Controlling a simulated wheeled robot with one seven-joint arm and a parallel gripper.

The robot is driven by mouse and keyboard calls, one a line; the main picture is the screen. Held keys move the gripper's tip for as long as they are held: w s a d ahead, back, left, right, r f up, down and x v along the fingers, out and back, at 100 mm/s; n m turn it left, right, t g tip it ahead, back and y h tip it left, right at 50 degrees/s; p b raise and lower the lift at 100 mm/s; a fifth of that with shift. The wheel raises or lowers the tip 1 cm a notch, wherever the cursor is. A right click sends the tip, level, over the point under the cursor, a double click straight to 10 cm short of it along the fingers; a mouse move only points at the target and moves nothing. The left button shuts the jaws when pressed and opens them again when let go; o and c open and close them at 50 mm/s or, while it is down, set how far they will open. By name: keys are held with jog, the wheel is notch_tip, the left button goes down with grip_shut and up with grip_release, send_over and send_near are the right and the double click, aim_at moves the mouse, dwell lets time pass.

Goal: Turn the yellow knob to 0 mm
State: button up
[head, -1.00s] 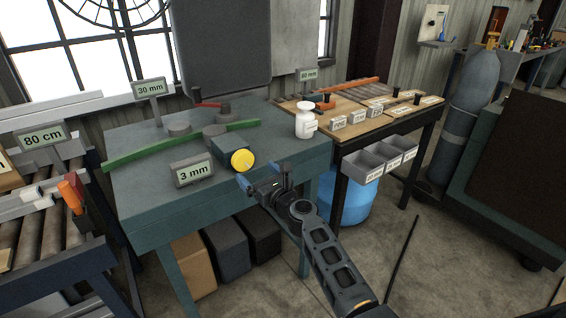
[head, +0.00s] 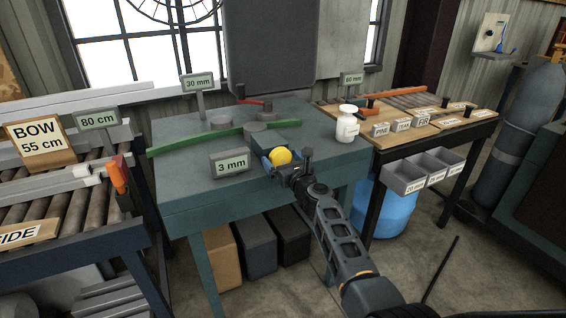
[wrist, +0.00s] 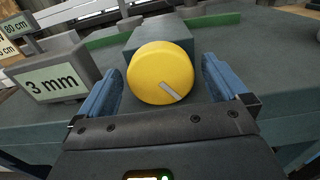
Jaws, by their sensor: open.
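The yellow knob (head: 281,156) sits on the front of a teal block on the teal bench. In the wrist view the knob (wrist: 160,73) is a round disc with a pale pointer line running toward its lower right. My gripper (head: 279,163) is open, with one blue finger on each side of the knob (wrist: 160,85). Gaps show between the fingers and the knob. A grey display (head: 230,163) beside it reads 3 mm, and it also shows in the wrist view (wrist: 52,83).
A green strip (head: 195,142) lies across the bench behind the block. A white bottle (head: 347,127) stands to the right on the bench. Displays reading 30 mm (head: 197,83) and 60 mm (head: 352,78) stand behind. Grey bins (head: 405,180) hang from the wooden-topped table at right.

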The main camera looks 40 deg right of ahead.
jog(key=c, duration=1)
jog(key=shift+f+n+b, duration=0.15)
jog(key=shift+n+b, duration=0.4)
jog(key=shift+n, duration=0.55)
jog(key=shift+c, duration=0.2)
jog(key=n, duration=0.2)
jog(key=shift+a+n+b, duration=0.1)
jog(key=shift+n+b, duration=0.2)
jog(key=o, duration=1)
jog(key=shift+o, duration=0.2)
jog(key=p+v, duration=0.2)
jog(key=v, duration=0.5)
jog(key=shift+s, duration=0.4)
